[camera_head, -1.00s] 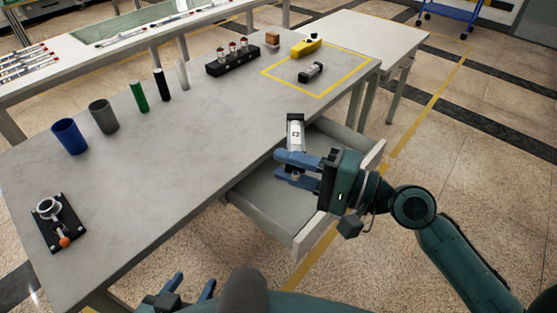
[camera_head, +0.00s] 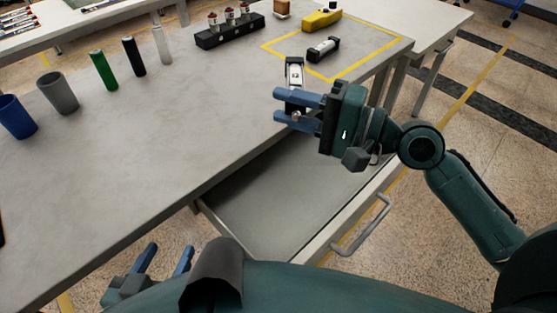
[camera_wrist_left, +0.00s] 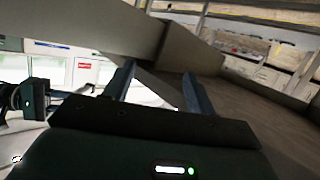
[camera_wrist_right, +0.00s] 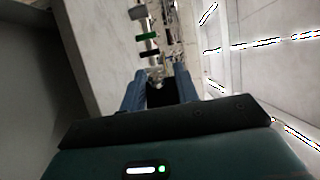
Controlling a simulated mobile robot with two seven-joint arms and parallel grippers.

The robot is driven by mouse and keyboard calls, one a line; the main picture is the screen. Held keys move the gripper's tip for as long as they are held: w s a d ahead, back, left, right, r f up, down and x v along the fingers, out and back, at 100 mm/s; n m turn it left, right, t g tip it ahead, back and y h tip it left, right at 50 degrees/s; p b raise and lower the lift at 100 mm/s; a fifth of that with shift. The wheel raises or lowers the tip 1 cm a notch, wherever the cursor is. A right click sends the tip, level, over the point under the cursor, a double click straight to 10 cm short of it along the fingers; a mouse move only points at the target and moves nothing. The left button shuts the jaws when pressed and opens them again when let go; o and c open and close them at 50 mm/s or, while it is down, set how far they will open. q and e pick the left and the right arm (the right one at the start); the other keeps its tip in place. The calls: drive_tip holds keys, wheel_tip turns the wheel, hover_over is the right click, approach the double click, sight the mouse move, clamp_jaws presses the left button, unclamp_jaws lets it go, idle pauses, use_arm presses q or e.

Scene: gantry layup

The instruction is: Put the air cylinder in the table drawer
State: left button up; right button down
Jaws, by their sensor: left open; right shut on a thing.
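The air cylinder (camera_head: 294,72), silver with black ends, is in my right gripper (camera_head: 285,106), whose blue fingers are shut on it. It stands out roughly upright in the head view, by the table's edge and above the back of the drawer. In the right wrist view a dark part of it (camera_wrist_right: 160,92) shows between the fingers. The table drawer (camera_head: 275,195) is pulled out, and its visible floor is bare. My left gripper (camera_head: 165,262) is open and empty at the bottom left, apart from the drawer; its two fingers also show in the left wrist view (camera_wrist_left: 157,88).
A similar silver-and-black cylinder (camera_head: 323,48) lies inside the yellow-taped square, beside a yellow object (camera_head: 321,19). A black rack (camera_head: 230,32), several upright cylinders and blue and grey cups (camera_head: 57,92) stand on the table. The drawer handle (camera_head: 363,226) sticks out in front.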

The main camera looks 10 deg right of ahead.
use_arm(q)
drive_tip(key=shift+m, duration=0.8)
drive_tip(key=f+b, duration=0.1)
drive_tip(key=d+f+b, duration=0.1)
drive_tip(key=b, duration=0.1)
drive_tip(key=f+b, duration=0.1)
drive_tip(key=f, duration=0.1)
drive_tip(key=shift+w+d, duration=0.2)
drive_tip(key=shift+w, duration=0.2)
use_arm(e)
wheel_tip(320, 180, down, 10)
use_arm(q)
drive_tip(key=shift+f+b, duration=0.15)
drive_tip(key=shift+b, duration=0.2)
drive_tip(key=shift+d+f+g+h+b, duration=0.1)
drive_tip(key=shift+f+g+h+b, duration=0.25)
drive_tip(key=shift+f, duration=0.2)
use_arm(e)
drive_tip(key=shift+f, duration=0.5)
drive_tip(key=c, duration=1.1)
unclamp_jaws()
use_arm(q)
drive_tip(key=shift+w+d, duration=0.1)
use_arm(e)
drive_tip(key=shift+o, duration=0.2)
